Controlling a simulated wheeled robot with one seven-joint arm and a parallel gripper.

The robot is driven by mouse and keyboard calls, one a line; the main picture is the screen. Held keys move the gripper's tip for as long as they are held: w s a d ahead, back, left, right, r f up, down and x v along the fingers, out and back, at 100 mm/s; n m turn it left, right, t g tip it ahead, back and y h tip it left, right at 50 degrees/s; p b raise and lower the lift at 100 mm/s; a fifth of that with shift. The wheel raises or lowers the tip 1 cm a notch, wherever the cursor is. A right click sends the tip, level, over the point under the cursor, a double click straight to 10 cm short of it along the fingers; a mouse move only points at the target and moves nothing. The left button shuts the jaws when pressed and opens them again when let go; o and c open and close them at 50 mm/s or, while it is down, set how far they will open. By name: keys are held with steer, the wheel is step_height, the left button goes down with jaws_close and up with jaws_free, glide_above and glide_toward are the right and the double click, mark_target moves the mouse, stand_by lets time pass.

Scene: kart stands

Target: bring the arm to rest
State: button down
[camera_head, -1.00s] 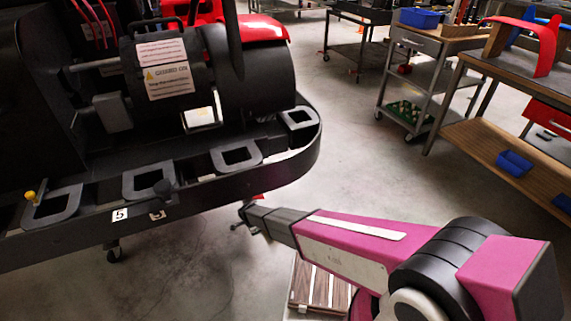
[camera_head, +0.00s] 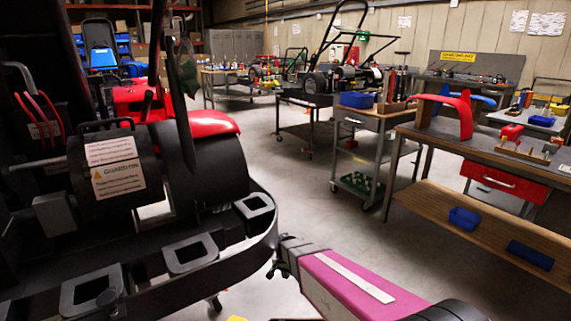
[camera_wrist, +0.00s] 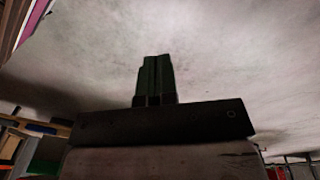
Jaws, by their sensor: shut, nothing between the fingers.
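My arm, magenta with a dark wrist, reaches in from the bottom right of the head view. Its end, my gripper (camera_head: 277,268), is at the lower middle, close to the right side of the black kart frame (camera_head: 262,250); I cannot tell whether they touch. In the wrist view my gripper (camera_wrist: 156,62) shows as two dark fingers side by side with no gap. It is shut and holds nothing. Pale floor (camera_wrist: 240,60) lies behind the fingers.
The kart with its black drum (camera_head: 110,170) fills the left. A workbench (camera_head: 480,165) with a red curved part (camera_head: 462,108) stands at the right. A grey cart (camera_head: 365,122) with a blue bin (camera_head: 357,99) stands beside it. The floor (camera_head: 300,185) between is clear.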

steer(key=s+d+r+n, duration=0.2)
steer(key=s+d+r, duration=0.2)
steer(key=d+r, duration=0.4)
steer(key=s+d+r+n+y, duration=0.1)
steer(key=s+d+r+n, duration=0.1)
steer(key=s+d+r, duration=0.3)
steer(key=d+r, duration=0.3)
steer(key=d, duration=0.3)
steer(key=shift+r+n, duration=0.25)
steer(key=shift+n, duration=0.15)
